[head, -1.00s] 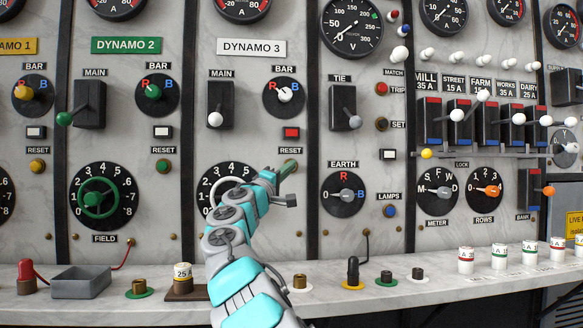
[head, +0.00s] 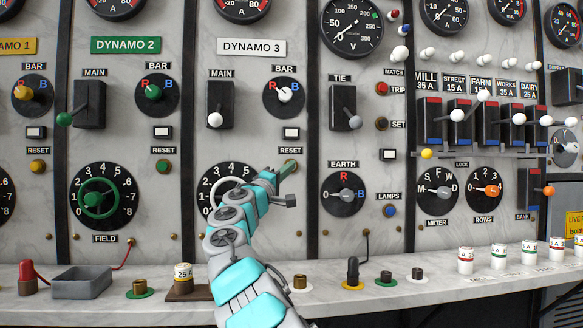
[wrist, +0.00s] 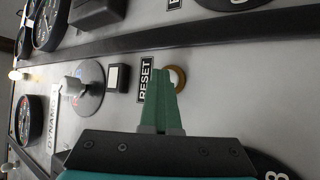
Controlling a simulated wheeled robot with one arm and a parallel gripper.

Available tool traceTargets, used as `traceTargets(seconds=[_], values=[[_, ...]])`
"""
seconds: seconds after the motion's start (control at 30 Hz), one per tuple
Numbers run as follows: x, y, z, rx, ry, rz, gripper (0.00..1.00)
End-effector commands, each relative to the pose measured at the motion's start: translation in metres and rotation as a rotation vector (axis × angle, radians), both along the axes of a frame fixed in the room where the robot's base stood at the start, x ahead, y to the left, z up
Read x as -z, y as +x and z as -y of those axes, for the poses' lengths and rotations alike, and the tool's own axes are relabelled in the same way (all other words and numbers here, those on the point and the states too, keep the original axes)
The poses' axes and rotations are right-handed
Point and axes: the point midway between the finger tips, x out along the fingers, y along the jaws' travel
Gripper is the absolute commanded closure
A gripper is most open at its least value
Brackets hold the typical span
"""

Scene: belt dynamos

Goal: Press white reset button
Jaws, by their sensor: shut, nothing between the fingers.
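The white reset button (wrist: 179,76) of Dynamo 3 shows in the wrist view as a brass ring with a pale centre, just right of my fingertips and partly covered by them. In the head view my gripper (head: 287,169) covers most of the button, below the "DYNAMO 3" plate (head: 251,47). My gripper's green fingers also show in the wrist view (wrist: 161,75); they are shut together with nothing between them. The tips are at the button; whether they touch it I cannot tell. The lamp (head: 291,133) above the RESET label is white.
The Dynamo 3 BAR knob (head: 285,92) and the MAIN lever (head: 215,118) are above my gripper. The field dial (head: 211,184) is left of my wrist, the EARTH knob (head: 346,194) to the right. A marble shelf (head: 330,277) with plugs runs below.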

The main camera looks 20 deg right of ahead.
Motion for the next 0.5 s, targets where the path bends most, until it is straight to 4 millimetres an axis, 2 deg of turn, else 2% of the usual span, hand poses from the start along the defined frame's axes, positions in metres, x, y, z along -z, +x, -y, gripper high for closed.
traceTargets(seconds=[0.17, 0.5], values=[[0.001, -0.001, -0.001, 0.0, 0.0, 0.0, 1.0], [0.001, -0.016, -0.005, -0.002, -0.001, 0.001, 1.0]])
